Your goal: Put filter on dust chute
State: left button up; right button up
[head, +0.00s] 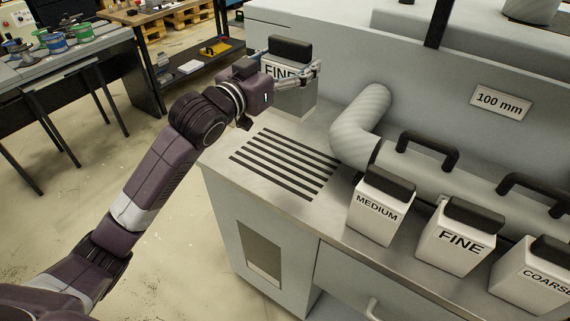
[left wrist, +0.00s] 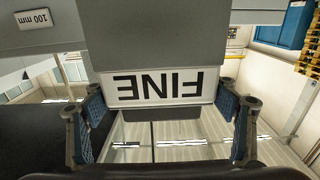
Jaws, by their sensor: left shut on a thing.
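A white box filter labelled FINE with a black top (head: 290,48) is in my left gripper (head: 296,76), beyond the slotted grille at the machine's back left corner. In the left wrist view the same FINE filter (left wrist: 160,87) lies between the two blue-padded fingers of my left gripper (left wrist: 160,115), its label upside down in the picture. I cannot tell whether its base touches the surface. No part is labelled dust chute; a black-slotted grille (head: 284,163) lies bare on the worktop, and a grey elbow pipe (head: 362,125) rises beside it. My right gripper is out of view.
Filters labelled MEDIUM (head: 380,207), FINE (head: 456,236) and COARSE (head: 535,275) stand in a row along the worktop's front edge. Black handles (head: 428,148) stick out behind them. A "100 mm" plate (head: 500,102) is on the machine wall. Tables stand at left.

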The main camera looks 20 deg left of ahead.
pick_arm(q)
jog(key=shift+w+a+r, duration=0.25)
jog(key=shift+r, duration=0.3)
jog(key=shift+w+a+r, duration=0.2)
jog(key=shift+a+r, duration=0.05)
jog(key=shift+r, duration=0.3)
jog(key=shift+w+f, duration=0.1)
jog(key=shift+f, duration=0.1)
notch_tip(320, 180, down, 19)
jog(key=shift+p, duration=0.3)
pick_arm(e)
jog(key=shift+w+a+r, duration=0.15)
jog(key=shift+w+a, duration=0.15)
pick_arm(q)
jog(key=shift+f, duration=0.15)
jog(key=o, duration=1.9)
jog(key=shift+f, duration=0.15)
jog(key=shift+c, duration=0.2)
jog(key=shift+o, duration=0.5)
jog(key=shift+a, duration=0.1)
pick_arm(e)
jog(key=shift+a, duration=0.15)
